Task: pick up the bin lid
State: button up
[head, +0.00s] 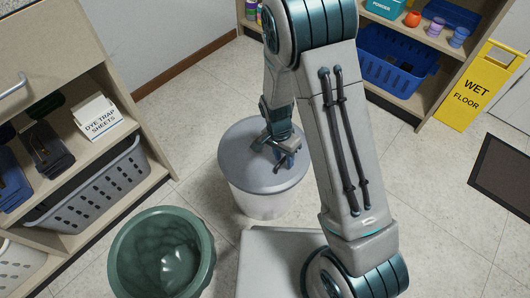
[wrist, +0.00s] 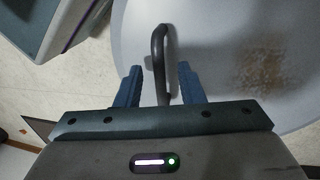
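The bin lid (head: 238,157) is a round grey disc on top of a whitish bin (head: 262,204) in the middle of the head view. The lid also fills the right of the wrist view (wrist: 225,45). Its dark curved handle (wrist: 158,50) stands up from the lid. My gripper (wrist: 158,80) is open over the lid, with one blue finger on each side of the handle and a gap to each. In the head view my gripper (head: 278,152) is low at the lid, and the arm hides part of it.
A green open bin (head: 125,262) stands at the lower left. Shelves with a grey basket (head: 95,190) are on the left. Another shelf with a blue crate (head: 395,65) and a yellow wet floor sign (head: 480,88) are at the upper right.

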grip_shut()
jog(key=shift+r, duration=0.2)
